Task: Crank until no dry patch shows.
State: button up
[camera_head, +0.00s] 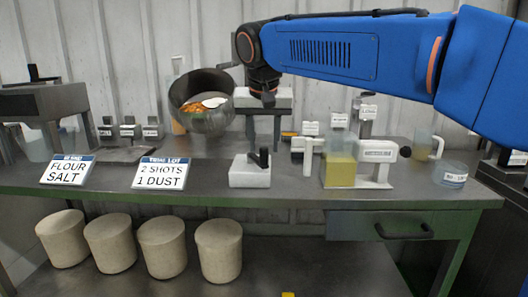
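A grey metal drum (207,120) stands tilted on the bench, its round mouth open towards me. Inside it lie an orange mass (192,107) and a white patch (214,102), apart from each other in colour. My gripper (265,100) points down at the right of the drum, in front of a pale block on a dark stand (277,128). The crank handle cannot be made out there. The fingers are dark and small, so whether they are open or shut on something is unclear.
A white block with a black lever (249,178) stands in front of the drum. Signs read "FLOUR SALT" (68,171) and "2 SHOTS 1 DUST" (161,174). A yellow-filled container (340,172), a jug (425,146) and a tub (454,175) stand right. Several beige canisters (110,243) sit below.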

aim_at(265, 148)
jog(key=shift+x, duration=1.75)
jog(key=shift+c, duration=0.6)
grip_shut()
jog(key=shift+w+d, duration=0.1)
jog(key=shift+d, duration=0.1)
